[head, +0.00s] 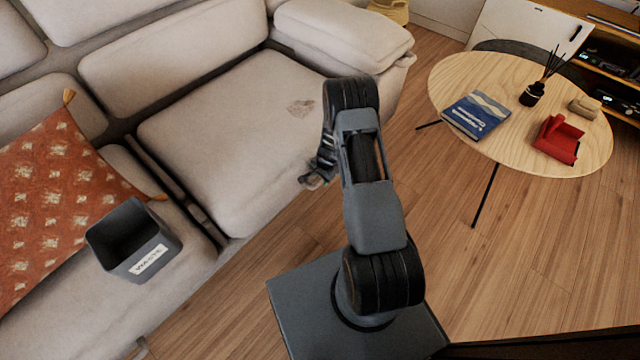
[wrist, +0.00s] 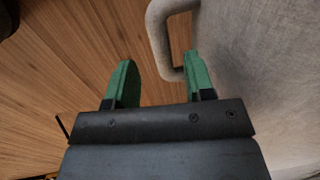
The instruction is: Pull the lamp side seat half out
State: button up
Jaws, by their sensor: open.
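A beige seat cushion (head: 225,145) of the sofa, with a grey-brown patch (head: 301,107) on top, lies left of my arm in the head view. No lamp shows, so I cannot confirm which seat is the lamp side one. My gripper (head: 318,178) is by the cushion's front edge. In the wrist view my gripper (wrist: 161,82) is open, with two green fingers. A pale loop handle (wrist: 160,45) sits on the fabric front (wrist: 265,70) and reaches down between the fingers, close to the right one. Contact cannot be told. The handle is hidden in the head view.
A waste bin (head: 133,240) and an orange patterned pillow (head: 60,200) sit on the left seat. Bare wood floor (head: 530,230) lies between.

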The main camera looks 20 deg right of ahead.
aim_at(320, 181)
jog(key=shift+w+a+f+b, duration=0.1)
jog(key=shift+w+f+b, duration=0.1)
jog(key=shift+f, duration=0.5)
jog(key=shift+w+f+b, duration=0.1)
jog(key=shift+f+b, duration=0.05)
jog(key=shift+f, duration=0.5)
jog(key=shift+w+a+f+b, duration=0.1)
jog(key=shift+f+b, duration=0.1)
jog(key=shift+f, duration=0.5)
grip_shut()
